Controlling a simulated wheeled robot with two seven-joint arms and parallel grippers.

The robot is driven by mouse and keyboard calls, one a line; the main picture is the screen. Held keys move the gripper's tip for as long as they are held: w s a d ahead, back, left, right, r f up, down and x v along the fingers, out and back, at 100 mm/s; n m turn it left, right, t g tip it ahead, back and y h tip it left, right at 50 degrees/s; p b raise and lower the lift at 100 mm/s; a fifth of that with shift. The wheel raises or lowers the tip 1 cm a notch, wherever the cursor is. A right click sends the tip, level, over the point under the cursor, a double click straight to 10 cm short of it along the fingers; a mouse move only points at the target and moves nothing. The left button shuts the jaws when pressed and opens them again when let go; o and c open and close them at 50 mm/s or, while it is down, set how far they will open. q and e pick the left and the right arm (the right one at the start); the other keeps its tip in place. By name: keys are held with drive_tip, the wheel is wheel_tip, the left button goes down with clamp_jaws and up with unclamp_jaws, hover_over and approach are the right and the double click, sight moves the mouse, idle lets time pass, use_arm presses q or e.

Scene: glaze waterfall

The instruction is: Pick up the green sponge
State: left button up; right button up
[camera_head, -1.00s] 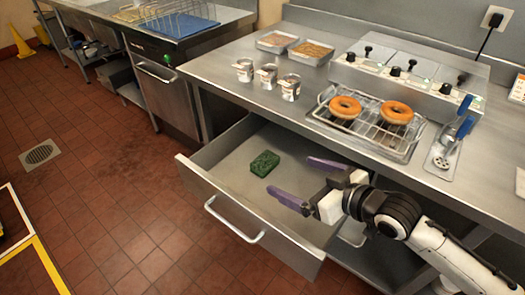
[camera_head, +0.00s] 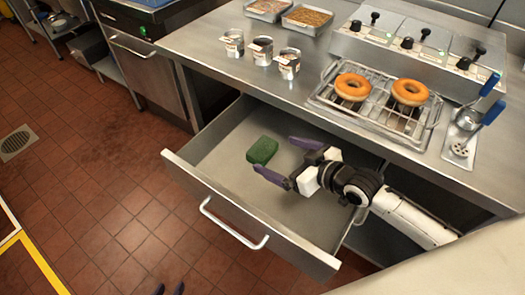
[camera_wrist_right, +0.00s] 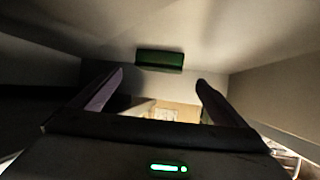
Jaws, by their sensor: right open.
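The green sponge (camera_head: 262,150) lies on the floor of the open drawer, toward its back left part. It also shows in the right wrist view (camera_wrist_right: 160,60), beyond the fingertips and centred between them. My right gripper (camera_head: 276,156) is open and empty, with its purple fingers pointing left at the sponge. In the right wrist view its fingers (camera_wrist_right: 160,79) are spread apart with nothing between them.
The drawer (camera_head: 215,215) is pulled out, with walls around the sponge. The counter (camera_head: 215,75) overhangs its back and holds several cans (camera_head: 262,50), a wire rack (camera_head: 375,105) with two donuts, and utensils (camera_head: 465,125). Drawer floor around the sponge is clear.

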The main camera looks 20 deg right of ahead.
sight(263, 149)
drive_tip(key=x, duration=0.6)
drive_tip(key=c, duration=1.1)
